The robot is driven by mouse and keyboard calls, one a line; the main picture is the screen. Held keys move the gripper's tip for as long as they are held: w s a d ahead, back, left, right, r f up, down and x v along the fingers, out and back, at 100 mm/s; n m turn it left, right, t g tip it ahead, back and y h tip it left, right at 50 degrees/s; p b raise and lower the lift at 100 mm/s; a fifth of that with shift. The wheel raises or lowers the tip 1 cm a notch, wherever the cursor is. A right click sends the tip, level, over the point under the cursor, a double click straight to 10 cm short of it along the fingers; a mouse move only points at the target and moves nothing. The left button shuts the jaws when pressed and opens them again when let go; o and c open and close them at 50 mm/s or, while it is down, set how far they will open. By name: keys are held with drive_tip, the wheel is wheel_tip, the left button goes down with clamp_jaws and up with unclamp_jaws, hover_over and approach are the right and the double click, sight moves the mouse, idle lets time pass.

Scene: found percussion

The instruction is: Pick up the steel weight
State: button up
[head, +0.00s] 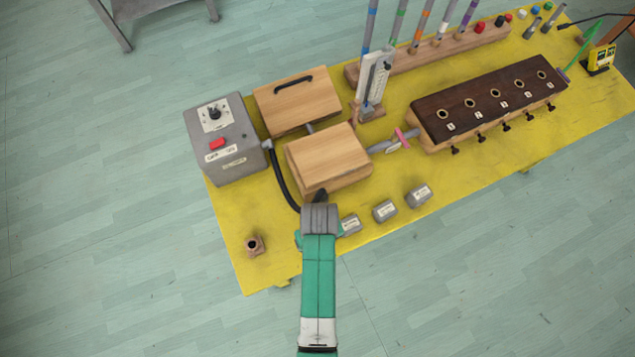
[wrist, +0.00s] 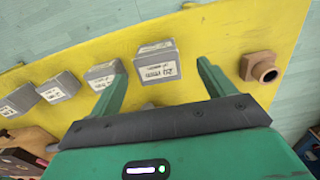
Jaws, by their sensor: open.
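Several small grey metal-looking blocks with white labels stand in a row on the yellow table. I cannot tell surely from the labels which is the steel weight. In the wrist view, the nearest grey block (wrist: 157,88) shows between the open, empty fingers of my gripper (wrist: 161,70). A second grey block (wrist: 101,83) is just left of it, partly behind the left finger. In the head view, my arm hides the nearest block. Three others show: one beside my wrist (head: 350,226), a middle one (head: 385,211) and a right one (head: 419,195).
A small wooden socket (head: 254,245) stands at the yellow table's (head: 245,278) front left corner. Wooden boxes (head: 328,155) and a grey control box (head: 222,140) with a black hose (head: 281,182) stand behind my gripper. A dark-topped wooden chest (head: 488,100) stands right.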

drive_tip(key=f, duration=0.2)
drive_tip(key=f+b, duration=0.1)
drive_tip(key=f, duration=0.3)
drive_tip(key=shift+w+f, duration=0.3)
drive_tip(key=shift+f, duration=0.05)
drive_tip(key=shift+r, duration=0.1)
drive_tip(key=c, duration=1.5)
drive_tip(key=shift+r, duration=0.55)
drive_tip(key=r, duration=0.2)
drive_tip(key=shift+s+d+r+p, duration=0.15)
drive_tip(key=shift+s+r+p, duration=0.15)
drive_tip(key=shift+p, duration=0.05)
drive_tip(key=s+d, duration=0.1)
drive_tip(key=s, duration=0.3)
drive_tip(key=s+d+r+p, duration=0.1)
drive_tip(key=s+d, duration=0.1)
drive_tip(key=s, duration=0.3)
drive_tip(key=s+d, duration=0.1)
drive_tip(key=s, duration=0.4)
drive_tip(key=shift+s+d+r, duration=0.15)
drive_tip(key=shift+s+d, duration=0.1)
drive_tip(key=shift+d, duration=0.1)
